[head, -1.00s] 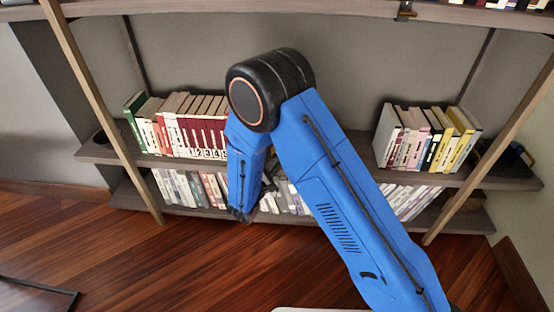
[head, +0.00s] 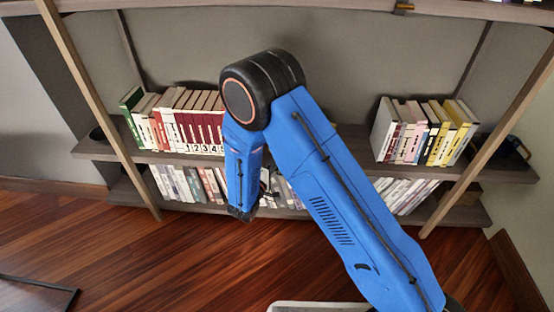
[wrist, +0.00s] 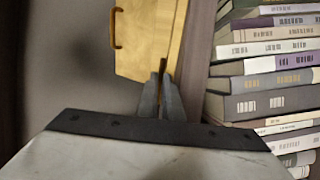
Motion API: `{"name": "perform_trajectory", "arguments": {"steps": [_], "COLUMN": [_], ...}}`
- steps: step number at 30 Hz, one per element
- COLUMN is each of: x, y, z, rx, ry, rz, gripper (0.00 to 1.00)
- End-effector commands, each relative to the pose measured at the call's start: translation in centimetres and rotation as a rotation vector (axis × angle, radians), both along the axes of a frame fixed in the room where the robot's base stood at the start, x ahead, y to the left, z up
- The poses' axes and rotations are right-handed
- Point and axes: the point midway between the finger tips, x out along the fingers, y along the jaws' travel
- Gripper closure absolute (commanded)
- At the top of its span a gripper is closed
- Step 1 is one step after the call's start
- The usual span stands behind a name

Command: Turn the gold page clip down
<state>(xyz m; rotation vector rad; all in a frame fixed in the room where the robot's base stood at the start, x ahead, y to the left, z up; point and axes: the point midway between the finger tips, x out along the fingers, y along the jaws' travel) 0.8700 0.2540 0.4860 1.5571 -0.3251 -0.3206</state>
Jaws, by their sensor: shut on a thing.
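In the wrist view my gripper (wrist: 162,88) has its two grey fingers close together. A narrow gold piece (wrist: 164,65), apparently the gold page clip, shows at the fingertips, and the fingers are shut on it. Most of it is hidden by the fingers. Behind it is a pale yellow wooden-looking panel (wrist: 146,38) with a copper-coloured handle on its left edge.
Books (wrist: 262,80) fill the right side of the wrist view, beside a dark upright strip. In the head view, books stand on the middle shelf at left (head: 185,120) and right (head: 425,130), with more below. A small gold-brown fitting (head: 403,7) is on the top shelf edge.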

Motion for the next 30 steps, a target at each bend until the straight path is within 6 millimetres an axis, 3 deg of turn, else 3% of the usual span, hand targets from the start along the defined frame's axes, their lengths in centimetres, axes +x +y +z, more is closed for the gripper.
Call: {"name": "perform_trajectory", "arguments": {"steps": [11,14,30], "x": [-0.02,-0.02,-0.02], "y": [-0.04,-0.04,-0.02], "z": [-0.13,-0.12,0.06], "rx": [0.004,0.004,-0.048], "ry": [0.0,0.0,0.024], "rz": [-0.001,-0.001,0.0], "gripper": [1.0,0.75,0.75]}}
